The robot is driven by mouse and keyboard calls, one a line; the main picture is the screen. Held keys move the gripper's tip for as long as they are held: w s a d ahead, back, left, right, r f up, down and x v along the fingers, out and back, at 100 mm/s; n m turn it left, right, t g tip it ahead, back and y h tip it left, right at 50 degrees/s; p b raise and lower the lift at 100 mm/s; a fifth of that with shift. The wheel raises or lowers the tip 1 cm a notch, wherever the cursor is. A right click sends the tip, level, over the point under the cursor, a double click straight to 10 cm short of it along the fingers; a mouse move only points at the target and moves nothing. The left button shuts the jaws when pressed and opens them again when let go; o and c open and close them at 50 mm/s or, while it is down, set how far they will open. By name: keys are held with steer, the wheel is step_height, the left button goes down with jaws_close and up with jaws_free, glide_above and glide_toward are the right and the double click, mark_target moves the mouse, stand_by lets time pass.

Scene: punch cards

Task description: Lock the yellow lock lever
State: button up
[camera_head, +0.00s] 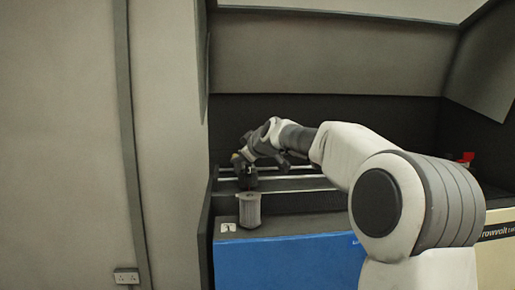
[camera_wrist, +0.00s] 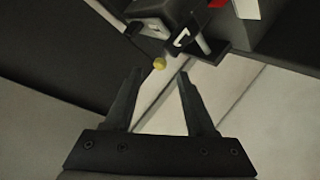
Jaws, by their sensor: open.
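The yellow knob of the lock lever (camera_wrist: 159,63) shows in the wrist view, at the end of a thin dark rod beside a dark block. My gripper (camera_wrist: 158,75) is open, its two dark fingers pointing up the picture. The knob appears in line with the gap, at or just past the fingertips; I cannot tell its depth or whether they touch. In the head view my gripper (camera_head: 248,184) hangs over the left part of the machine, and the lever cannot be made out clearly there.
A grey ribbed cylinder (camera_head: 250,210) stands on the machine's ledge just below my gripper. The blue front panel (camera_head: 285,262) is below it. A dark block with a white mark (camera_wrist: 181,37) lies close to the knob. A red part (camera_head: 467,157) is at the far right.

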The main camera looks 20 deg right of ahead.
steer(key=b+v, duration=0.3)
steer(key=v, duration=0.9)
steer(key=shift+s, duration=0.35)
